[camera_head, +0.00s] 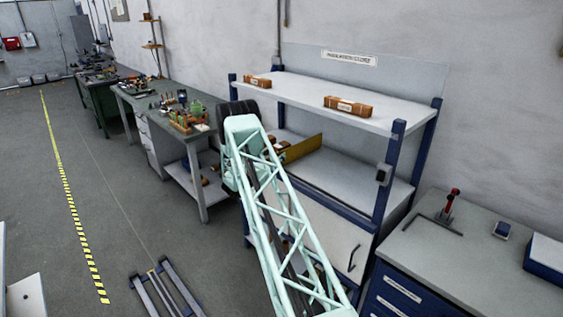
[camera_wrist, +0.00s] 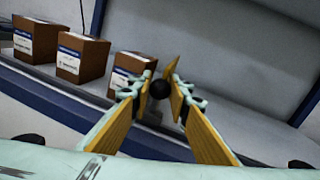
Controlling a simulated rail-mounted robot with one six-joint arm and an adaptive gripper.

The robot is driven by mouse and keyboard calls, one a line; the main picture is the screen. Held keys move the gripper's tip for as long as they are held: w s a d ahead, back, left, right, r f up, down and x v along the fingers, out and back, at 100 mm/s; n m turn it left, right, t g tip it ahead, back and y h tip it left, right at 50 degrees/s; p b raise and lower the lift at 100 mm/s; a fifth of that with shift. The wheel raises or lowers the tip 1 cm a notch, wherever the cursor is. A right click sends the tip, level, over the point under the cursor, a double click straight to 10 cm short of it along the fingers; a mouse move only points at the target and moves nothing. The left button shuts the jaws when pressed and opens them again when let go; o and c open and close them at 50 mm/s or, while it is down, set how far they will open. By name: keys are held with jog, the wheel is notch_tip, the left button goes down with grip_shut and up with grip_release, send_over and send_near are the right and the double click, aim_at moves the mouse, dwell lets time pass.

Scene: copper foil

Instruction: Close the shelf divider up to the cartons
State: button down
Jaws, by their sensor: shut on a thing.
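The shelf divider (camera_head: 302,149) is a yellow upright plate on the middle shelf of the blue-framed rack. In the wrist view the divider (camera_wrist: 172,70) shows nearly edge-on, with a black round knob (camera_wrist: 161,88) in front. My gripper (camera_wrist: 161,92) has its fingertips closed around this knob. Brown cartons with white and blue labels stand in a row left of the divider: one far left (camera_wrist: 36,38), one in the middle (camera_wrist: 81,57) and one nearest (camera_wrist: 128,72), partly behind a finger. The gap between nearest carton and divider is hard to judge. In the head view my arm hides the gripper and part of the cartons.
The upper shelf (camera_head: 300,98) holds two brown boxes, one left (camera_head: 257,81) and one right (camera_head: 348,106). A blue rack post (camera_head: 388,175) stands to the right. The middle shelf right of the divider (camera_head: 350,175) is clear. A workbench (camera_head: 470,255) stands at right.

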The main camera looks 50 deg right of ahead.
jog(key=shift+w+d+b, duration=0.15)
jog(key=shift+w+b, duration=0.35)
jog(key=shift+w, duration=0.55)
jog(key=c, duration=2.5)
grip_release()
jog(key=shift+o, duration=0.2)
jog(key=a, duration=1.2)
jog(key=shift+r, duration=0.1)
